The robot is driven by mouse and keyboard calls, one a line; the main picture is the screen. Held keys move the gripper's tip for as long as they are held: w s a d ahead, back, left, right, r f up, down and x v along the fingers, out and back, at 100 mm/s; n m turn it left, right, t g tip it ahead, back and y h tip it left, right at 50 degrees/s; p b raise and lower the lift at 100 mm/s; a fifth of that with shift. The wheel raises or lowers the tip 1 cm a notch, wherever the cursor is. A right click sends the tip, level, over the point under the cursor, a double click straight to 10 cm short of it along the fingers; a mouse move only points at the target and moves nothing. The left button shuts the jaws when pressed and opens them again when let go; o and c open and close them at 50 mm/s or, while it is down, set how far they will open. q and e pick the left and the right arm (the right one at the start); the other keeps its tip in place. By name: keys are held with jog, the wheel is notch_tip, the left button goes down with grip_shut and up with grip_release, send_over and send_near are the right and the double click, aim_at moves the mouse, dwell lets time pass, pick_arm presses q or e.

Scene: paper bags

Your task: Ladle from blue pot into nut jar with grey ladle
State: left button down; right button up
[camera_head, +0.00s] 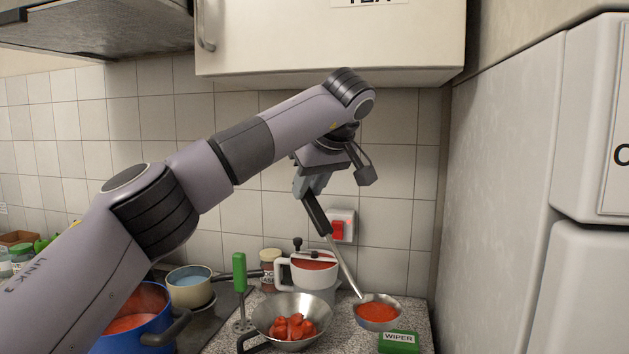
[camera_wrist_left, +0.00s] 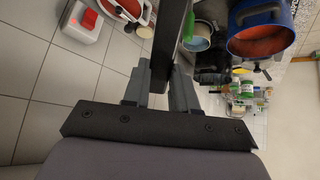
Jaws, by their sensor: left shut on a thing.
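My left gripper (camera_head: 312,188) is shut on the dark handle of the grey ladle (camera_head: 347,275), high above the counter. The handle slants down to the right. The ladle's steel bowl holds red liquid and hangs level at the right, near the counter; I cannot tell whether it touches. The handle also shows between the fingers (camera_wrist_left: 160,92) in the left wrist view. The blue pot (camera_head: 155,333) with red liquid is at the lower left, partly hidden by my arm; it also shows in the wrist view (camera_wrist_left: 292,35).
A steel bowl of red pieces (camera_head: 262,318), a green-handled tool (camera_head: 240,272) and a white pot with a crank (camera_head: 293,275) crowd the counter. A green wiper box (camera_head: 398,343) is at front right. A cream pot (camera_head: 192,298) stands left. A cupboard (camera_head: 330,40) hangs above.

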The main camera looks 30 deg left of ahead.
pick_arm(q)
jog(key=s, duration=0.1)
jog(key=a+f+t, duration=0.1)
jog(key=s+f+h, duration=0.1)
jog(key=shift+s+a+n+t, duration=0.25)
jog(key=shift+s+n+t, duration=0.05)
jog(key=shift+s+n, duration=0.1)
jog(key=shift+w, duration=0.15)
jog(key=s+t+b, duration=0.1)
jog(key=b, duration=0.2)
jog(key=s+a+n+t+b, duration=0.1)
jog(key=s+b, duration=0.1)
jog(key=b, duration=0.1)
jog(key=s+a+f+t+h+b, duration=0.1)
jog(key=b, duration=0.3)
jog(key=shift+s+a, duration=0.2)
jog(key=shift+s, duration=0.15)
dwell(0.7)
dwell(0.4)
